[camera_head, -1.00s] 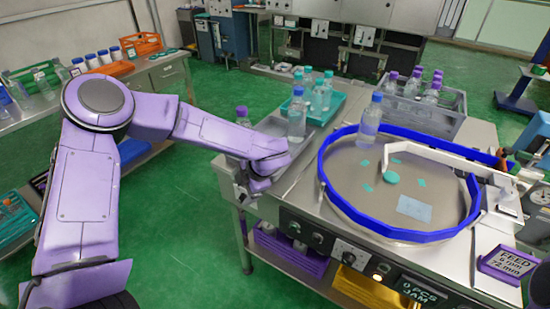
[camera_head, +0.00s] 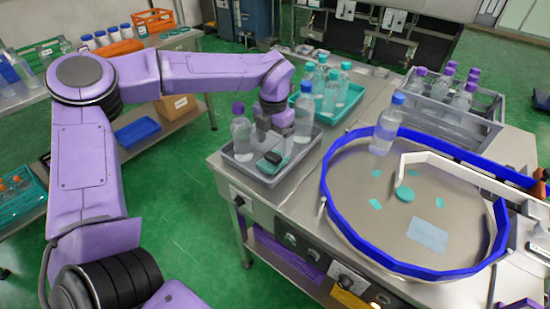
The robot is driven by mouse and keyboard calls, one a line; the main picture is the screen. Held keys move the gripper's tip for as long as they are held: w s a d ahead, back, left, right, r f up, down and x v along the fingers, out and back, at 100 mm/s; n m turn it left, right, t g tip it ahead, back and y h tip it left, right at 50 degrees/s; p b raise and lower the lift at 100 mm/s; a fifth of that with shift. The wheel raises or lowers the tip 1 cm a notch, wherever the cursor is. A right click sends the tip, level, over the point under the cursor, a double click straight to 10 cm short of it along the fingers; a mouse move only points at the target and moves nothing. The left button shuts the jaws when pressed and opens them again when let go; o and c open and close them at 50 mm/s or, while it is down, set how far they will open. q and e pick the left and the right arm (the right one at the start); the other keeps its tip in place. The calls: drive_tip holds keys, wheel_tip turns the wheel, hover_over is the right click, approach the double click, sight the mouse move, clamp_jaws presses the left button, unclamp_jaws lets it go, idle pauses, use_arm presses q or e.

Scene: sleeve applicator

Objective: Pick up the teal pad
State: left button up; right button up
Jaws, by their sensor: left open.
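A small pad with a dark top and a teal edge (camera_head: 270,163) lies in the grey tray (camera_head: 229,171) at the near left corner of the bench. My left gripper (camera_head: 273,138) points down over this tray, a little behind and above the pad. It is open, with nothing seen between its fingers, and it looks apart from the pad. A clear bottle with a purple cap (camera_head: 241,134) stands left of the gripper, and a clear bottle with a blue cap (camera_head: 303,117) stands to its right. My right gripper is out of view.
A round table with a blue rim (camera_head: 335,208) carries a teal disc (camera_head: 405,193), several teal scraps, a pale blue sheet (camera_head: 428,235) and a blue-capped bottle (camera_head: 387,125). A teal tray of bottles (camera_head: 350,104) and a grey crate (camera_head: 447,119) stand behind.

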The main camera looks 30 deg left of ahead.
sight(275, 154)
use_arm(q)
drive_tip(key=f, duration=0.1)
drive_tip(key=f+p, duration=0.1)
drive_tip(key=f, duration=0.3)
drive_tip(key=shift+w+a+f, duration=0.15)
drive_tip(key=shift+w, duration=0.2)
drive_tip(key=shift+f, duration=0.5)
drive_tip(key=c, duration=0.8)
drive_tip(key=shift+r, duration=0.15)
drive_tip(key=shift+r, duration=0.3)
wheel_tip(275, 154, up, 3)
drive_tip(key=shift+f, duration=0.15)
drive_tip(key=s+r, duration=0.1)
drive_tip(key=s+d+r+b, duration=0.1)
drive_tip(key=s+r, duration=0.1)
drive_tip(key=r, duration=0.1)
drive_tip(key=shift+s+d+r, duration=0.1)
drive_tip(key=shift+s+d, duration=0.15)
drive_tip(key=shift+d, duration=0.05)
drive_tip(key=s+d+r+b, duration=0.1)
drive_tip(key=s, duration=0.2)
drive_tip(key=s+d+r, duration=0.1)
drive_tip(key=s+r, duration=0.1)
drive_tip(key=s, duration=0.1)
drive_tip(key=s+d+r+b, duration=0.1)
drive_tip(key=s+d+r, duration=0.1)
drive_tip(key=s, duration=0.1)
drive_tip(key=shift+s+r+b, duration=0.2)
drive_tip(key=shift+s+b, duration=0.05)
drive_tip(key=shift+b, duration=0.05)
